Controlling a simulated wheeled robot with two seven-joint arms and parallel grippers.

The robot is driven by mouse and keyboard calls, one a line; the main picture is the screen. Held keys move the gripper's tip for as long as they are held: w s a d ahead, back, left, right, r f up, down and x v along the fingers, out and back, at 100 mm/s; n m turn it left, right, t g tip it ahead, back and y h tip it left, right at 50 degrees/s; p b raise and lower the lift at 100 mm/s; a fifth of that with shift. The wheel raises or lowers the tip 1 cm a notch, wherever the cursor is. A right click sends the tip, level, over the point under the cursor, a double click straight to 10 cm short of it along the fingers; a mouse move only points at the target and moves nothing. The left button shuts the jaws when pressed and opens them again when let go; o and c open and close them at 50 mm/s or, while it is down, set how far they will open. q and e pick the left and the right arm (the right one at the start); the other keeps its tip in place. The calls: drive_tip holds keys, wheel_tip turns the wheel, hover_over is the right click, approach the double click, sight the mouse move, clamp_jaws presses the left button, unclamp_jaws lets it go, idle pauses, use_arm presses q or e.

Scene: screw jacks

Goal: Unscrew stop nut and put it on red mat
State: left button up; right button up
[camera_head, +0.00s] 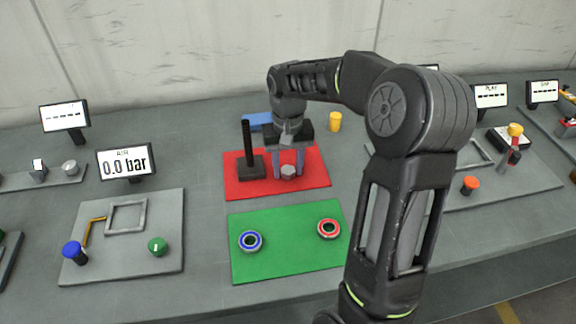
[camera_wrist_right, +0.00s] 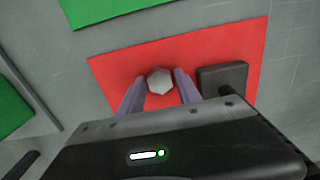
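The stop nut, a light grey hexagonal piece (camera_head: 288,172), appears to rest on the red mat (camera_head: 315,181), right of a black threaded-looking post on a square black base (camera_head: 251,169). The nut (camera_wrist_right: 160,81) lies between the fingertips of my right gripper (camera_head: 288,174) in the wrist view. The purple-grey fingers (camera_wrist_right: 160,85) point down at the mat, with narrow gaps on both sides of the nut, so the gripper looks open around it. The black base (camera_wrist_right: 223,79) stands beside the right finger in that view. My left gripper is not in view.
A green mat (camera_head: 290,256) in front holds a blue ring (camera_head: 250,241) and a red ring (camera_head: 328,229). Grey panels with buttons and displays flank both sides.

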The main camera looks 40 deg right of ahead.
sight(288, 170)
drive_tip(key=shift+o, duration=1)
drive_tip(key=shift+r, duration=0.1)
wheel_tip(288, 170, up, 12)
idle(0.6)
